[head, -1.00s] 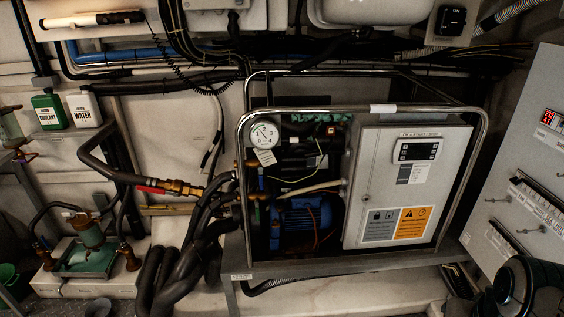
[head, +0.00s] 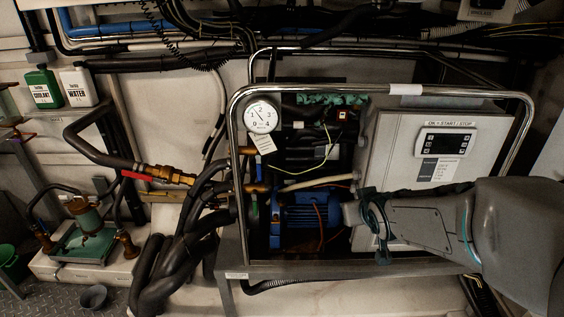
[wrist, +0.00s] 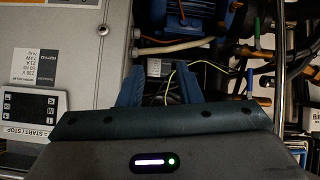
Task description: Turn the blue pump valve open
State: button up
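The blue pump valve handle (head: 258,171) is a small upright lever above a brass fitting at the left inside of the chiller frame. It also shows in the wrist view (wrist: 249,82), right of my fingers and apart from them. My gripper (head: 351,212) is in front of the control box's lower left, to the right of the valve and the blue motor. In the wrist view my gripper (wrist: 160,92) has its two fingers apart with nothing between them. Whether the valve is open or shut is too small to tell.
A green handle (head: 254,207) sits just below the blue one. The chrome tube frame (head: 236,135) runs close to the left of the valve. A pressure gauge (head: 262,116) with a tag hangs above. The blue motor (head: 300,212) and a pale hose (head: 312,184) lie between.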

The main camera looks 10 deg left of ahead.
jog(key=w+a+f+n+t+y+b, duration=0.1)
jog(key=w+a+f+y+b, duration=0.15)
jog(key=a, duration=0.35)
jog(key=w+a+f+n+t+y+b, duration=0.1)
jog(key=w+a+f+n+y, duration=0.15)
jog(key=a, duration=0.25)
jog(key=n+y+b, duration=0.1)
jog(key=y+b, duration=0.1)
jog(key=y, duration=0.4)
send_near(260, 170)
jog(key=p+x, duration=0.1)
jog(key=x, duration=1)
jog(key=shift+f, duration=0.15)
jog(key=shift+d, duration=0.1)
grip_shut()
